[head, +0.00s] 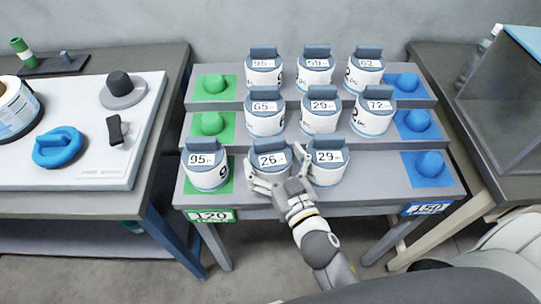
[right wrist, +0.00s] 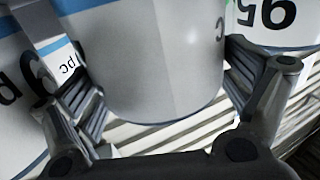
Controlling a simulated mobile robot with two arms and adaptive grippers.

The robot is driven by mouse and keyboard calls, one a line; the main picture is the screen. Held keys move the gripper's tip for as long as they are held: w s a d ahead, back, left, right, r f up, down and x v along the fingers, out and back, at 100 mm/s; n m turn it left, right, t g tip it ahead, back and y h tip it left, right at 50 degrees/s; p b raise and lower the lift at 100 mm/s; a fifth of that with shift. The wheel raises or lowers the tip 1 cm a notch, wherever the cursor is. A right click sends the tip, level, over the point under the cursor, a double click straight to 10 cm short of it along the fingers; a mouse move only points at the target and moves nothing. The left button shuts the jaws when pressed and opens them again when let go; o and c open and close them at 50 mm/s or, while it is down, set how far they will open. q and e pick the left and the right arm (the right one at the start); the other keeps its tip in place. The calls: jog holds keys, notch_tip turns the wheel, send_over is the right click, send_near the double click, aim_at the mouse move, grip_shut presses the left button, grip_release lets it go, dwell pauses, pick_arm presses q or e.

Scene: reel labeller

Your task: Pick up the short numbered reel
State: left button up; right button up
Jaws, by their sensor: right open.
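Several white reels with dark grey-blue tops and number labels stand in rows on a stepped grey rack. The front row holds a reel marked 95 (head: 206,172), a reel marked 26 (head: 270,160) and a reel marked 29 (head: 328,158). My right gripper (head: 280,174) is open at the front of the reel marked 26, a finger on each side of it. In the right wrist view the white body of this reel (right wrist: 150,70) stands between the open fingers (right wrist: 160,100). Finger contact is unclear. My left gripper is out of view.
Neighbouring reels stand close on both sides, including the 95 reel (right wrist: 275,20). Green knobs (head: 211,123) line the rack's left side and blue knobs (head: 430,164) its right. A green 120 sign (head: 210,216) is on the front edge. A table (head: 70,205) stands left.

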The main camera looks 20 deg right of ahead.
jog(key=shift+w, duration=0.55)
jog(key=shift+c, duration=0.3)
jog(key=c, duration=0.7)
jog(key=shift+r, duration=0.1)
